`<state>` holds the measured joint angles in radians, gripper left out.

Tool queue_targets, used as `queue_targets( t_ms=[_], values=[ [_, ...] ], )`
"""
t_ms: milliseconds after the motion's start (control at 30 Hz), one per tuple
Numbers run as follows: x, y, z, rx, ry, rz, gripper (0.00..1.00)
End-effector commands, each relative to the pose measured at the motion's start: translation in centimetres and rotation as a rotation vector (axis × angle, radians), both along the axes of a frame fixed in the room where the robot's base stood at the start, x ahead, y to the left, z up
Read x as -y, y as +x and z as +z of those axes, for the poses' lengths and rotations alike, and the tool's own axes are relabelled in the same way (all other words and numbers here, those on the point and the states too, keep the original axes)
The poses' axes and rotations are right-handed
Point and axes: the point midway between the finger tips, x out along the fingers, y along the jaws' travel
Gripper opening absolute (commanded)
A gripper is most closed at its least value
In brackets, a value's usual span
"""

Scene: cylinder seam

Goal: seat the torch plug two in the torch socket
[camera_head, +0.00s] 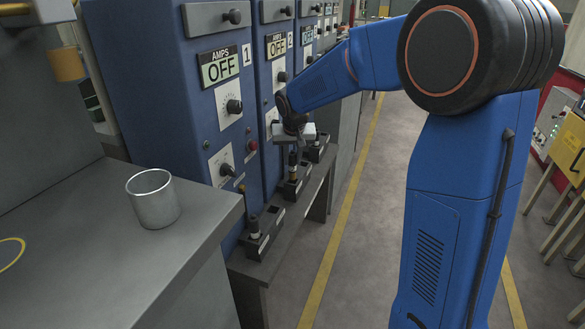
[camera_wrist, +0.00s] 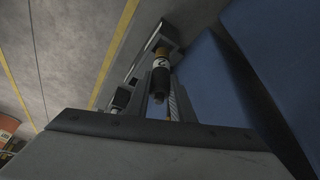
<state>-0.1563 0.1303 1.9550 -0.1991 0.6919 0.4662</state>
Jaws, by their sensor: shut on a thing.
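Torch plug two (camera_head: 293,168) is a dark upright cylinder with a pale brassy band low on it. My gripper (camera_head: 293,146) is shut on its upper part, above the middle black socket box (camera_head: 290,192) on the low bench. In the wrist view the plug (camera_wrist: 160,76) shows a black body with a white "2" and an orange-brown collar, pointing at the box. The plug's lower end is at or just over the box; I cannot tell whether it is inside the socket. My fingers partly hide the plug's top.
Other socket boxes stand nearer (camera_head: 262,238), with a dark plug upright in it, and farther (camera_head: 318,150) on the narrow bench (camera_head: 285,225). Blue cabinets (camera_head: 165,85) with "OFF" displays rise just behind. A metal cup (camera_head: 153,198) stands on the grey counter (camera_head: 85,240). The aisle floor is clear.

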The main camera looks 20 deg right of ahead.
Motion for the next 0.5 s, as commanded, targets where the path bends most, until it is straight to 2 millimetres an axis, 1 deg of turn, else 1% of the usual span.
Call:
queue_targets(
  t_ms=[300, 500],
  values=[
    [0.0, -0.1, -3.8, -0.002, -0.001, 0.001, 0.0],
    [0.0, 0.0, -3.9, -0.001, 0.0, 0.001, 0.0]
  ],
)
